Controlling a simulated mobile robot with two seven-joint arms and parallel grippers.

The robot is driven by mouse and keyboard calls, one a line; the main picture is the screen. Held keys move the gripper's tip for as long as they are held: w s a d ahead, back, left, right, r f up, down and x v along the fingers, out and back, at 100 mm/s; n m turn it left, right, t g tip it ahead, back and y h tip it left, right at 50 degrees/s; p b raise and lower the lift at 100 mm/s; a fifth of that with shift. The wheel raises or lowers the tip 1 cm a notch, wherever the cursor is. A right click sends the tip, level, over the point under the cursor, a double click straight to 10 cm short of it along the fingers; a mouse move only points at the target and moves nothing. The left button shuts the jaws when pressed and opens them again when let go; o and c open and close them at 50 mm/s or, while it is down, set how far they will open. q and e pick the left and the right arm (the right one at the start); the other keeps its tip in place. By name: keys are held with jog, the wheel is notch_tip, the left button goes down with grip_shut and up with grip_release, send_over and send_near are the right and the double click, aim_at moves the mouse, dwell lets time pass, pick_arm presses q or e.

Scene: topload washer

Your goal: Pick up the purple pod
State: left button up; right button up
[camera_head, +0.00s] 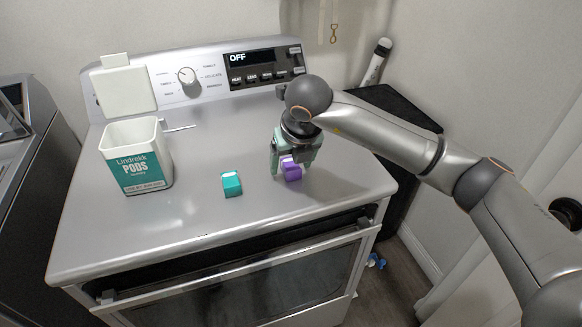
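The purple pod (291,170) sits on the metal top of the machine (215,205), right of centre. My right gripper (291,168) points down over it, with its fingers reaching to about the pod's height. The fingers look apart around the pod, but the gripper body hides part of it, and I cannot tell whether they touch it. A teal pod (231,183) lies on the top to the left of the purple one. My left gripper is not in view.
A white and teal PODS container (136,157) stands open at the left of the top. The front edge of the top is clear.

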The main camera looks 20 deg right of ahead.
grip_shut()
dwell(0.4)
